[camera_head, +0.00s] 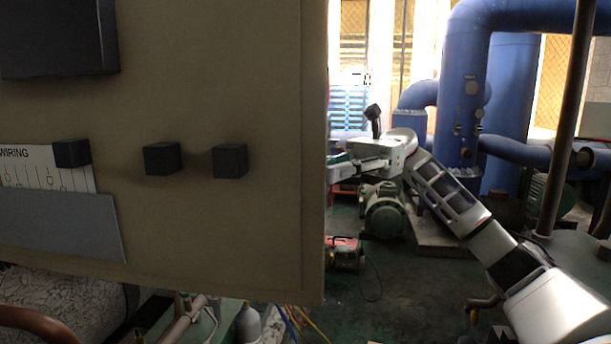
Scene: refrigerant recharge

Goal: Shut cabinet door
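The cabinet door (270,80) is a large beige panel that fills the left half of the view and stands close to me. I see a face of it with dark blocks, a wiring sheet (20,165) and a grey pocket (60,225). My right arm comes in from the lower right. My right gripper (345,168) is at the door's right edge, and its fingertips are partly hidden there. I cannot tell whether it touches the door or is open or shut. My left gripper is not in view.
Large blue pipes (465,100) and a green motor (384,210) stand behind my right arm. A small red machine (345,254) sits on the dark floor. Hoses and a grey cylinder (248,325) show below the door. A thin brown post (566,120) stands at the right.

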